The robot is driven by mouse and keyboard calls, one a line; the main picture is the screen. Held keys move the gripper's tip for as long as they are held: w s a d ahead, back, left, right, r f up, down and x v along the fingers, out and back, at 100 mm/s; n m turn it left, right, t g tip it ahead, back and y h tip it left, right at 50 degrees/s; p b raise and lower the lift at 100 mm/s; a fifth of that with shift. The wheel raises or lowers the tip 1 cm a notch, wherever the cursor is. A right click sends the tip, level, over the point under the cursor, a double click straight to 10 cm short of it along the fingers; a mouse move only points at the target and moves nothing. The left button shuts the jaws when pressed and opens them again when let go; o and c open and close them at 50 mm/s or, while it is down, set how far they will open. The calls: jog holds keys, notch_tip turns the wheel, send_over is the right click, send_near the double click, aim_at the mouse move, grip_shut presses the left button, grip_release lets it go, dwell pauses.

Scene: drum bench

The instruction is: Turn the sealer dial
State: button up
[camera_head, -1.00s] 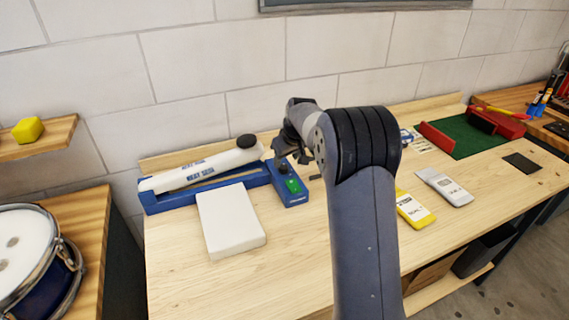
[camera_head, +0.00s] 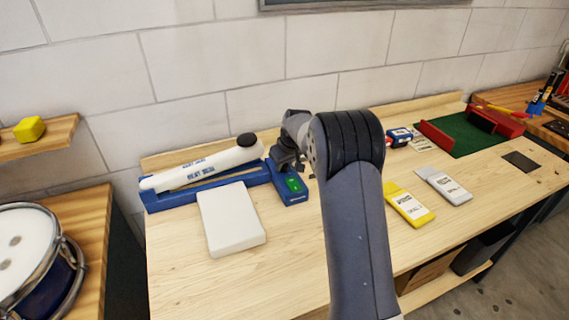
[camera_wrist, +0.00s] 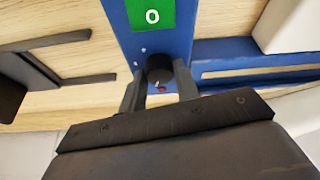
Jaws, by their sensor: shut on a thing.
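The heat sealer (camera_head: 205,172) is a blue base with a raised white arm, at the left of the bench. At its right end is a blue control box with a green display (camera_head: 293,184). In the wrist view the display (camera_wrist: 152,15) reads what looks like "0". Below it is a small dark dial (camera_wrist: 159,70) with a red mark beneath. My gripper (camera_wrist: 160,84) is shut on the dial, one finger at each side. In the head view my gripper (camera_head: 285,163) is at the control box and hides the dial.
A white block (camera_head: 231,219) lies in front of the sealer. A yellow packet (camera_head: 409,207) and a white packet (camera_head: 444,185) lie to the right of my arm. A green mat (camera_head: 465,137) with red parts is farther right. The front of the bench is clear.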

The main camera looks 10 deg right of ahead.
jog(key=c, duration=0.4)
jog(key=shift+o, duration=0.2)
jog(key=shift+m, duration=0.3)
jog(key=shift+a+m+h+b, duration=0.2)
jog(key=shift+m+h+b, duration=0.7)
jog(key=shift+m, duration=1.7)
jog(key=shift+h+p, duration=0.3)
jog(key=o, duration=1)
jog(key=shift+c, duration=0.2)
